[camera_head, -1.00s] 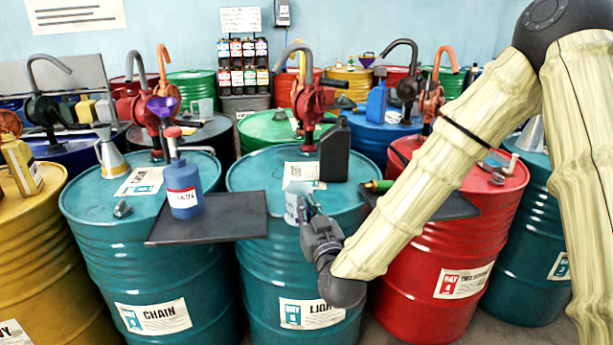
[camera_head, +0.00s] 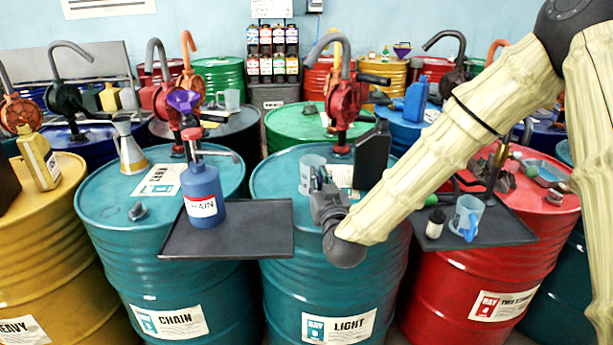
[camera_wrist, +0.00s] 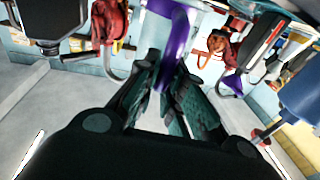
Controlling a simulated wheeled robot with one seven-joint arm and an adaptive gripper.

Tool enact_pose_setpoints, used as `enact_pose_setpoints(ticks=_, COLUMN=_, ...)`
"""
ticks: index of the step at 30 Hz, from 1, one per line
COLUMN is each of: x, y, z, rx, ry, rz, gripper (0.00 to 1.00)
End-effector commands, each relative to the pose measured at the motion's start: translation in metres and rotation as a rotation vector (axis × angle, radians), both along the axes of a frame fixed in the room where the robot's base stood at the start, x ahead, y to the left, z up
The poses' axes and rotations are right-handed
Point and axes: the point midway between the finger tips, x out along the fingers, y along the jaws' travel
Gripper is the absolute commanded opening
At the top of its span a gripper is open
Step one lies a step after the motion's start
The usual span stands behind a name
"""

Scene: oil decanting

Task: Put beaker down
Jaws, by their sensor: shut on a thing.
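A clear beaker (camera_head: 312,174) shows in the head view at the left of my gripper (camera_head: 321,181), over the top of the teal LIGHT drum (camera_head: 285,180). It looks upright. My gripper is shut on the beaker's purple handle (camera_wrist: 165,45), which runs between the fingers (camera_wrist: 163,85) in the wrist view. The gripper hides part of the beaker, and I cannot tell whether its base touches the drum top.
A dark bottle (camera_head: 372,158) stands behind right of my gripper. A black tray (camera_head: 262,235) lies to the left, by a blue CHAIN bottle (camera_head: 204,192). Another tray (camera_head: 510,230) at right holds a blue-handled cup (camera_head: 466,214). A red pump (camera_head: 345,100) stands behind.

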Motion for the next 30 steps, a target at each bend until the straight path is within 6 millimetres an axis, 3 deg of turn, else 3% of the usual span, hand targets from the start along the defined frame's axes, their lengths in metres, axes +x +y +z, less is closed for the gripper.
enact_pose_setpoints(ticks=9, x=0.060, y=0.025, z=-0.005, rx=0.001, ry=-0.001, rz=0.002, gripper=0.00)
enact_pose_setpoints(ticks=14, x=0.080, y=0.033, z=-0.007, rx=0.001, ry=-0.001, rz=0.003, gripper=0.00)
enact_pose_setpoints(ticks=20, x=0.087, y=0.037, z=-0.010, rx=0.001, ry=0.001, rz=0.004, gripper=0.00)
enact_pose_setpoints(ticks=30, x=0.087, y=0.037, z=-0.040, rx=0.000, ry=0.002, rz=0.004, gripper=0.00)
